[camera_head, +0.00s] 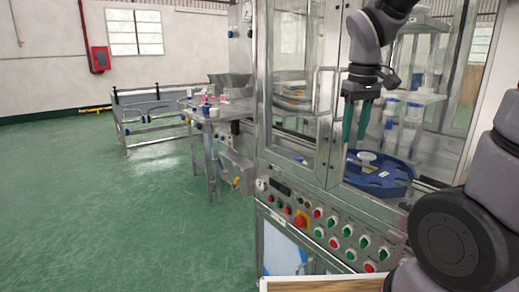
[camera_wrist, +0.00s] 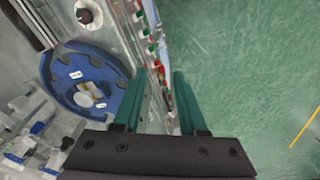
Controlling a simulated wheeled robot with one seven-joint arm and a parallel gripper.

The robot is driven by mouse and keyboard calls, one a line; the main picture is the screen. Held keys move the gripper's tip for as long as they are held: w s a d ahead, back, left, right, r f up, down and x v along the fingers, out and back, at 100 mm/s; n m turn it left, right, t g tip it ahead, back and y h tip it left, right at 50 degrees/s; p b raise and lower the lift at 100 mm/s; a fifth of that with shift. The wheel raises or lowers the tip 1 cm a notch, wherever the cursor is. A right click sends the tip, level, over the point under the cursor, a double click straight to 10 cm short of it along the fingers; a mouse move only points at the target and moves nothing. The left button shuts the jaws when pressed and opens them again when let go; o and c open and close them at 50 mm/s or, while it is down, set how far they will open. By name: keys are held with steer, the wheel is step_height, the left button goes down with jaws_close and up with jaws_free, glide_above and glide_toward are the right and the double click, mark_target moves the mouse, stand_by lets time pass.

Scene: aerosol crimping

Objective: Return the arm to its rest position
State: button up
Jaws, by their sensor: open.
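My gripper (camera_head: 356,122) hangs fingers-down from my arm in front of the machine's glass front, at upper right in the head view. Its two green fingers are parted with nothing between them. In the wrist view the fingers of my gripper (camera_wrist: 160,82) reach up the picture, over the edge of the control panel and green floor. The blue round plate (camera_head: 378,178) lies below and slightly right of the fingers, with a pale round piece on it. The plate also shows left of the fingers in the wrist view (camera_wrist: 62,72).
The steel-framed machine (camera_head: 292,150) has glass panels and a front control panel (camera_head: 322,228) with red and green knobs. A conveyor bench (camera_head: 215,112) stands to its left. The green floor (camera_head: 120,200) at left is clear. A red box (camera_head: 100,58) hangs on the wall.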

steer(key=s+d+r+m+t+y, duration=0.2)
steer(key=s+r+m+t, duration=0.3)
steer(key=r, duration=0.4)
steer(key=shift+s+m+t, duration=0.3)
steer(key=shift+s+m, duration=0.6)
steer(key=shift+m, duration=0.1)
steer(key=shift+r, duration=0.1)
